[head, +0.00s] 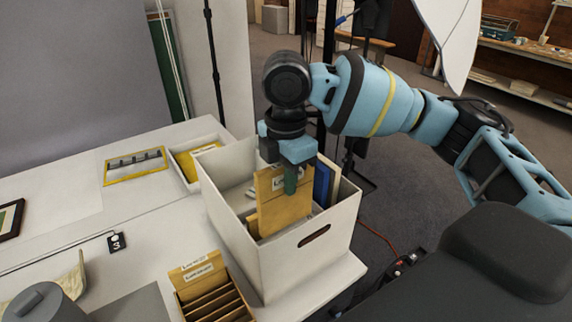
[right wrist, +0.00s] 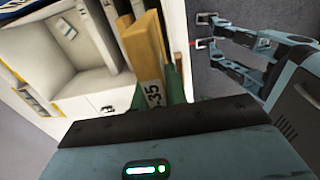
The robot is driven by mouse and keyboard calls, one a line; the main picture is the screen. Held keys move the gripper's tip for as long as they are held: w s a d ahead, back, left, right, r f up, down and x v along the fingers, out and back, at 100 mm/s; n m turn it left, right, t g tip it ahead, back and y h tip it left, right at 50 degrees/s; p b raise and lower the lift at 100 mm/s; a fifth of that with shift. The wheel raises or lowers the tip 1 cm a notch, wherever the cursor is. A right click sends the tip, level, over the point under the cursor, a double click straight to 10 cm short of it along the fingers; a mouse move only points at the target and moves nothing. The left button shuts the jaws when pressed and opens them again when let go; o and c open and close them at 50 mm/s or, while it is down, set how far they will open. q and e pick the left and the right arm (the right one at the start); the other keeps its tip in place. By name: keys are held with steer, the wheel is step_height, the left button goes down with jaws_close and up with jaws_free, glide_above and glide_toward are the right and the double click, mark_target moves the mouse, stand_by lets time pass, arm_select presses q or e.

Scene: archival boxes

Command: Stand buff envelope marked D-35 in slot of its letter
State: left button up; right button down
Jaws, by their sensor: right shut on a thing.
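My right gripper (head: 291,178) points down over the open white archival box (head: 275,262), its green fingers shut on a buff envelope (head: 278,214). The envelope is upright, with its lower part inside the box behind the front wall. In the right wrist view the envelope (right wrist: 146,45) stands between the fingers, and its label (right wrist: 153,93) reads 35 at the end; the letter is hard to read. Blue folders (head: 323,184) stand to the right of it in the box. The gripper hides part of the slots, and I cannot tell whether the envelope touches the bottom. My left gripper is out of view.
A small buff box with dividers (head: 212,300) stands in front of the white box. A shallow white tray (head: 183,177) holding something buff is behind it. The white box stands near the table's right edge.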

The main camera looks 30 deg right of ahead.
mark_target(286, 212)
step_height(286, 212, down, 9)
steer(key=shift+f, duration=0.1)
stand_by(0.4)
stand_by(0.9)
steer(key=c, duration=1.3)
jaws_free()
steer(key=shift+r, duration=9.9)
